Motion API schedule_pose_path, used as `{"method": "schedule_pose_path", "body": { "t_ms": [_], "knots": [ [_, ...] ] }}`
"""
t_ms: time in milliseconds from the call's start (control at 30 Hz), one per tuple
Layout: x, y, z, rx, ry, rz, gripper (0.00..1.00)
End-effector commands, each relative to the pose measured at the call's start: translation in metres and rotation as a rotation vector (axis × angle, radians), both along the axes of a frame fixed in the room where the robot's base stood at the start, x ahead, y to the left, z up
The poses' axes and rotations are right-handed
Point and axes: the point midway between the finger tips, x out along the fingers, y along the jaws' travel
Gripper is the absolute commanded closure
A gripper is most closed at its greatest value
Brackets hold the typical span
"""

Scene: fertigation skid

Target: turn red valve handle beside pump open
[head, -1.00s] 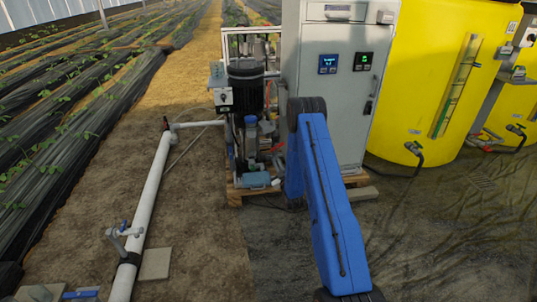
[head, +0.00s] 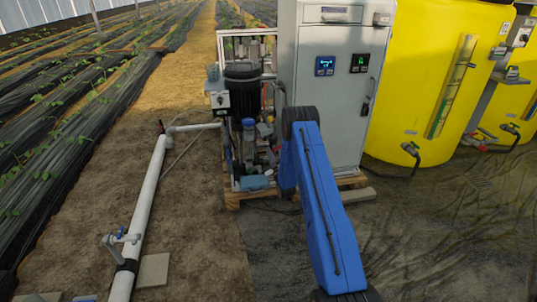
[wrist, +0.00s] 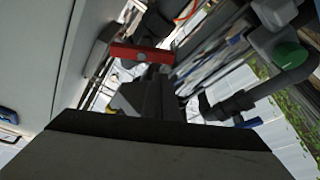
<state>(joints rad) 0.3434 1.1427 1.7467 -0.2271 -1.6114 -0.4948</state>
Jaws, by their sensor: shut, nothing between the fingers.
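In the wrist view a red valve handle (wrist: 140,53) lies crosswise just beyond my gripper's fingertips. My gripper (wrist: 158,85) is shut and empty, with its dark fingers pointing at the handle's right part. I cannot tell whether the fingertips touch it. In the head view the pump (head: 248,145) stands on a wooden pallet left of the grey cabinet. My blue arm covers the area to its right, and I cannot make out my gripper or the red handle there.
The grey control cabinet (head: 335,90) stands close on the right of the pump. In the wrist view a pale cabinet wall (wrist: 45,45) is at left, and pipework with a green cap (wrist: 290,55) at right. A white pipe (head: 150,190) runs along the ground. Yellow tanks (head: 430,80) stand farther right.

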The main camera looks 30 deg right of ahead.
Motion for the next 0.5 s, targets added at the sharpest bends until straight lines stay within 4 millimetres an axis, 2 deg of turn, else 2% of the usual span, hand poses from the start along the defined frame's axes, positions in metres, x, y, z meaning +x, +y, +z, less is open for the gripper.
{"method": "schedule_pose_path", "body": {
  "t_ms": [200,500],
  "knots": [
    [-0.002,-0.008,-0.013,-0.001,-0.002,0.0,1.0],
    [-0.002,-0.009,-0.014,-0.002,-0.002,0.001,1.0]
  ]
}}
